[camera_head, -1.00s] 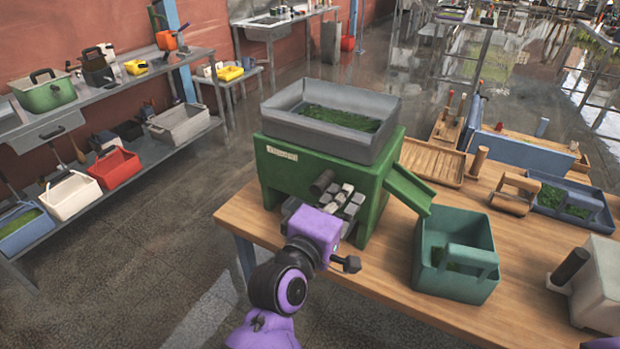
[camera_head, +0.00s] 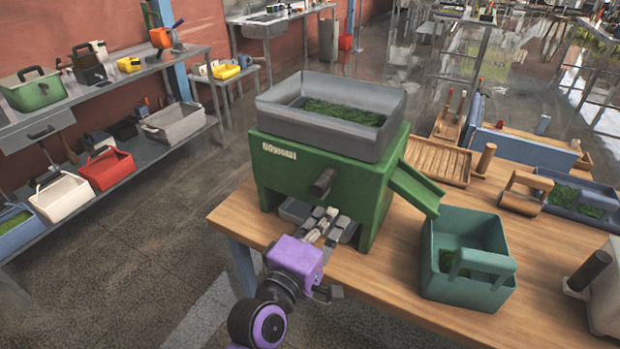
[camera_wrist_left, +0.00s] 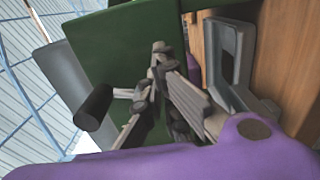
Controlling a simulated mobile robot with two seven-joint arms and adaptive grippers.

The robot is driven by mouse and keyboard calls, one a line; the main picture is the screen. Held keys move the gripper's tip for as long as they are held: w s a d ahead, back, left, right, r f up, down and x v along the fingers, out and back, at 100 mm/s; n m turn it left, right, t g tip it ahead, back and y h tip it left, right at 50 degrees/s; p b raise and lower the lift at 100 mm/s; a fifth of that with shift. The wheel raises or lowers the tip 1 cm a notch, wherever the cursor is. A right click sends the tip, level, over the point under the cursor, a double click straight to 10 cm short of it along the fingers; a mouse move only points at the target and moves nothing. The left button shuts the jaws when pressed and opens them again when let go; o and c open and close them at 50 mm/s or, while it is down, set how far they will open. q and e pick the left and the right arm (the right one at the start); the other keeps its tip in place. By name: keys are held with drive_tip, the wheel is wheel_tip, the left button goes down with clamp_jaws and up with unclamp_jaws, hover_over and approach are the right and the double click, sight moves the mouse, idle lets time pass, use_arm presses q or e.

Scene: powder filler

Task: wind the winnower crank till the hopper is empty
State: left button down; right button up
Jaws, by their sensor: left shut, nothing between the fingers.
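The green winnower (camera_head: 330,170) stands on the wooden table with a grey hopper (camera_head: 335,125) on top. Green leafy material (camera_head: 345,110) lies in the hopper. A dark crank handle (camera_head: 322,183) sticks out of the winnower's front; it also shows in the left wrist view (camera_wrist_left: 94,107). My left gripper (camera_head: 325,218) is just below the handle, apart from it, with its fingers closed on nothing. In the left wrist view the fingers (camera_wrist_left: 158,52) point towards the green front. A chute (camera_head: 415,185) slopes right towards a teal bin (camera_head: 465,250), which holds some green material. My right gripper is out of view.
A grey tray (camera_head: 290,210) shows under the winnower, beside my left gripper. A ribbed wooden tray (camera_head: 437,160), a wooden-handled tool (camera_head: 525,190) and a blue tray (camera_head: 600,190) lie to the right. A pale box (camera_head: 607,300) stands at the right edge.

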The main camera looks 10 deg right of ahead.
use_arm(q)
drive_tip(key=shift+w+a+f+b, duration=0.15)
drive_tip(key=shift+a+f+b, duration=0.05)
drive_tip(key=shift+a+f, duration=0.35)
drive_tip(key=shift+w+a+f+b, duration=0.15)
drive_tip(key=shift+a+f, duration=0.35)
drive_tip(key=shift+f, duration=0.05)
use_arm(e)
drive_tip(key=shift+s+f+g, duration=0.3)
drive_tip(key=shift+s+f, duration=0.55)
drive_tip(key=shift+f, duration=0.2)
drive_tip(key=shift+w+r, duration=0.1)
use_arm(q)
drive_tip(key=shift+s+d+r+p, duration=0.2)
drive_tip(key=shift+d+r+p, duration=0.1)
drive_tip(key=shift+p, duration=0.05)
drive_tip(key=p+v, duration=0.1)
drive_tip(key=v, duration=0.8)
drive_tip(key=shift+s+d, duration=0.15)
drive_tip(key=shift+d, duration=0.05)
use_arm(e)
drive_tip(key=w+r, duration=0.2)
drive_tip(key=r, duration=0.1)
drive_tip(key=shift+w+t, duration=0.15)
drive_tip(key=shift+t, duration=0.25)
use_arm(q)
drive_tip(key=c, duration=2.5)
unclamp_jaws()
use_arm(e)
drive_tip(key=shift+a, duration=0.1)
